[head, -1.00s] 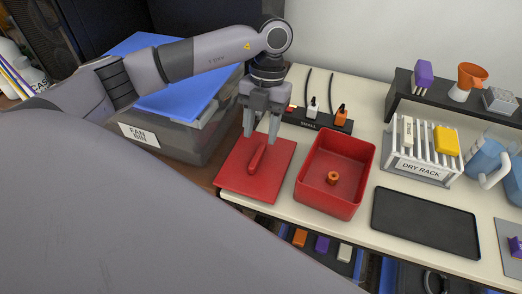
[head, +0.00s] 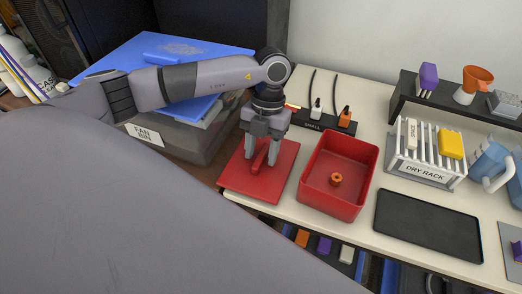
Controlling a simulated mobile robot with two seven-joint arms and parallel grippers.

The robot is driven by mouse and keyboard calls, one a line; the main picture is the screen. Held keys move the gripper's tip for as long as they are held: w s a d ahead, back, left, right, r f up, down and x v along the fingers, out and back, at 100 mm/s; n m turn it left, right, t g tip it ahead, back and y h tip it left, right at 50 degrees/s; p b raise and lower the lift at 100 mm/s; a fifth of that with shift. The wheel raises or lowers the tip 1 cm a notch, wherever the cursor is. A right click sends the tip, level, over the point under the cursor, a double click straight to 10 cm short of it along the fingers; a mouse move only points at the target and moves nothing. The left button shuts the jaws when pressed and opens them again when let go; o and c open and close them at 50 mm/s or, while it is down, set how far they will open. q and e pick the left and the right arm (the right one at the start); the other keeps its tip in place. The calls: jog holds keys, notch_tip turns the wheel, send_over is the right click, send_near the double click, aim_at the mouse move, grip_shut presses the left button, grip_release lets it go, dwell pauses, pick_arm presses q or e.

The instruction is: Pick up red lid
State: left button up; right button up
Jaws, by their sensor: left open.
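The red lid (head: 270,185) lies flat on the left end of the cream counter, its left edge by the brown surface. It has a raised red bar handle (head: 258,163) in its middle. My left gripper (head: 261,161) points down over the lid with its fingers open, one on each side of the handle. The fingertips are low, near the lid; I cannot tell whether they touch it. My right gripper is not in view.
A red open box (head: 318,201) with an orange ring-shaped piece (head: 336,179) inside stands just right of the lid. A grey bin (head: 181,145) labelled FAN BIN, with a blue lid (head: 208,62), is at left. A dry rack (head: 424,173) and black tray (head: 425,226) are farther right.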

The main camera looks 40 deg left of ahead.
pick_arm(q)
jog(key=shift+f, duration=0.1)
dwell(0.3)
grip_shut()
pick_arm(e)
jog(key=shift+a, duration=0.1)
